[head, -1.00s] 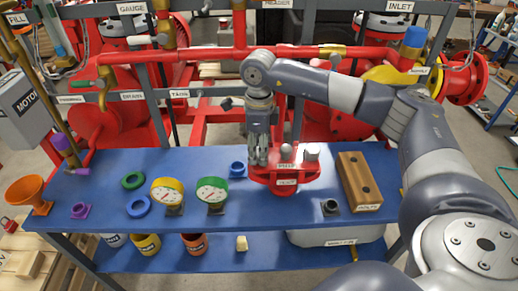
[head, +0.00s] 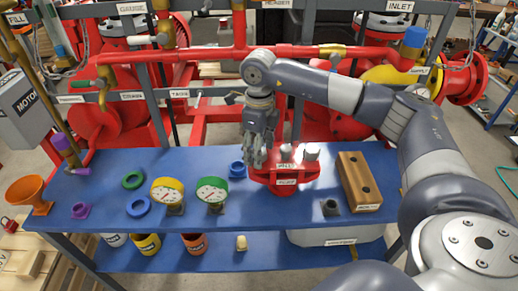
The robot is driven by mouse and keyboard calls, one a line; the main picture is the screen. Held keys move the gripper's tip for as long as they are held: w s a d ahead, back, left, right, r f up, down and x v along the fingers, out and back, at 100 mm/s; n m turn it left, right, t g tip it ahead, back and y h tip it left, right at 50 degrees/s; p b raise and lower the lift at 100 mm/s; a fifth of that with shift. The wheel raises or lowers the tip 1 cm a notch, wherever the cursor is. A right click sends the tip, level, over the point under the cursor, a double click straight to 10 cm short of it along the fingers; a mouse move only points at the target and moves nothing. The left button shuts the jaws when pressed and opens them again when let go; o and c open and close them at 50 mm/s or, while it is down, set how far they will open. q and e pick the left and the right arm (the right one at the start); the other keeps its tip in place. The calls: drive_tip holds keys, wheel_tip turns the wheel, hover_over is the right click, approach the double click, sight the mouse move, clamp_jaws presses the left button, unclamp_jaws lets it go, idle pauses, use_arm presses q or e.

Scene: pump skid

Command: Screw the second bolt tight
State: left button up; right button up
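The red pump cover (head: 284,178), a round flanged part with small white labels, stands on the blue bench. Two grey bolt heads show on its top, one in the middle (head: 285,152) and a larger one at the right (head: 311,152). My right gripper (head: 256,160) points down over the left rim of the cover. Its fingers hide that spot, so I cannot tell whether a bolt is between them. My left gripper is out of view.
A wooden block with holes (head: 358,182) and a small dark socket (head: 330,207) are right of the cover. A red pipe (head: 205,55) runs behind.

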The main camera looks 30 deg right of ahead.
wheel_tip(320, 180, up, 12)
idle(0.4)
drive_tip(key=shift+f, duration=0.1)
